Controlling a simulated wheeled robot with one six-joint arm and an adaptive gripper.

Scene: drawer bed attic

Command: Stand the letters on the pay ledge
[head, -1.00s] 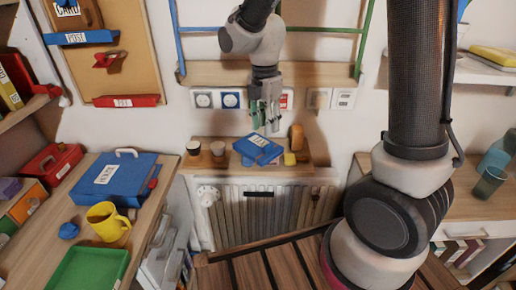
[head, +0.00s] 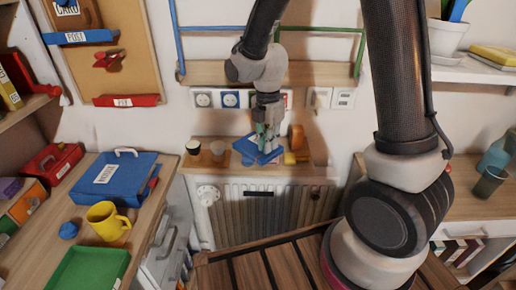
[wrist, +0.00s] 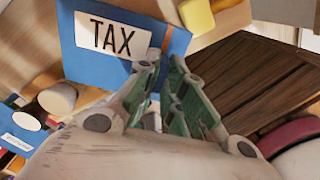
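A blue letter with a white label reading TAX (wrist: 108,38) lies on the wooden shelf; its blue surface also shows below my gripper in the head view (head: 248,152). My gripper (wrist: 167,62) is low over the letter's edge. Its green-padded fingers are apart with blue visible between them; contact is unclear. In the head view my gripper (head: 267,148) hides part of the letter. On the corkboard hang a blue POST ledge (head: 80,37) and a red ledge (head: 127,100), whose label is too small to read surely. A CARD letter (head: 67,7) stands above the blue ledge.
On the wooden shelf (head: 225,166) are two cups (head: 193,148), a yellow block (head: 290,158) and an orange-brown round item (head: 296,137). A radiator (head: 265,210) is below. The left desk holds a blue box (head: 115,175), yellow mug (head: 107,220) and green tray (head: 90,268).

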